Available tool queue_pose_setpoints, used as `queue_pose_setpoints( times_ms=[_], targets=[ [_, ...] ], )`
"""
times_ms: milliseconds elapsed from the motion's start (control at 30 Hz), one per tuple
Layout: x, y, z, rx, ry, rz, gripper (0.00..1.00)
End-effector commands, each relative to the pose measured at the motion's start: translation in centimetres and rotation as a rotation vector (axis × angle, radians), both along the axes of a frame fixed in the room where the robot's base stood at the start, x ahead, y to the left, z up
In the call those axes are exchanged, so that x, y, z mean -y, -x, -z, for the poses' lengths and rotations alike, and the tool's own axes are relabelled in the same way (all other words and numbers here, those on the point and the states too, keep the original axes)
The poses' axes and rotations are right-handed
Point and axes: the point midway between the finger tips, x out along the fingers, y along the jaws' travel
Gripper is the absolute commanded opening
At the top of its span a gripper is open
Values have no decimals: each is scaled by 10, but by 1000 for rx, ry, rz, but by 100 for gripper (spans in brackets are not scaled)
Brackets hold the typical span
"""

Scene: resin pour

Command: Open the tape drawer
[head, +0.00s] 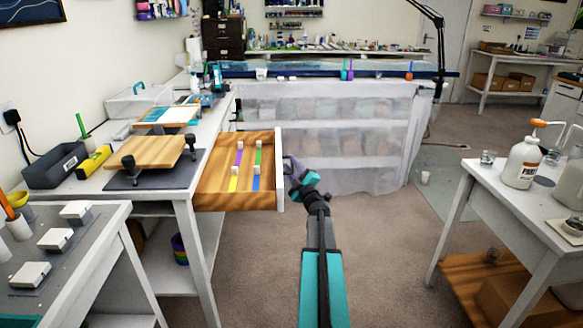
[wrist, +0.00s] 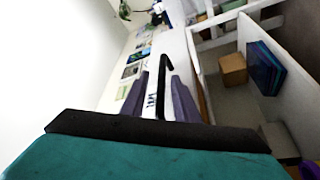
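The tape drawer (head: 240,196) is pulled well out of the white bench on the left in the head view. Its wooden floor shows, with purple, green, yellow and blue strips (head: 238,156) and small white pieces on it. Its white front (head: 280,172) faces right. My gripper (head: 291,167) is at the outer side of that front, beside the dark handle. In the wrist view, my two purple-grey fingers (wrist: 160,98) stand apart, with a black bar (wrist: 166,68), apparently the handle, between them. A gap shows between the fingers; contact with the bar is unclear.
A wooden board (head: 146,150) on a dark mat, a grey bin (head: 55,168) and a yellow tool (head: 94,161) lie on the left bench. A white table (head: 480,183) with a pump bottle (head: 522,163) stands right. Carpet is clear between.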

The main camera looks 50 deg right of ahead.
Motion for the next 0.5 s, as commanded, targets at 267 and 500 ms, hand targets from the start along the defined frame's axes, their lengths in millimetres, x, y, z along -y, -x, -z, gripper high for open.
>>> queue_pose_setpoints(
  times_ms=[267,500],
  targets=[
    [-2,2,3,-3,0,0,28],
    [-8,13,6,-4,-1,0,28]
  ],
)
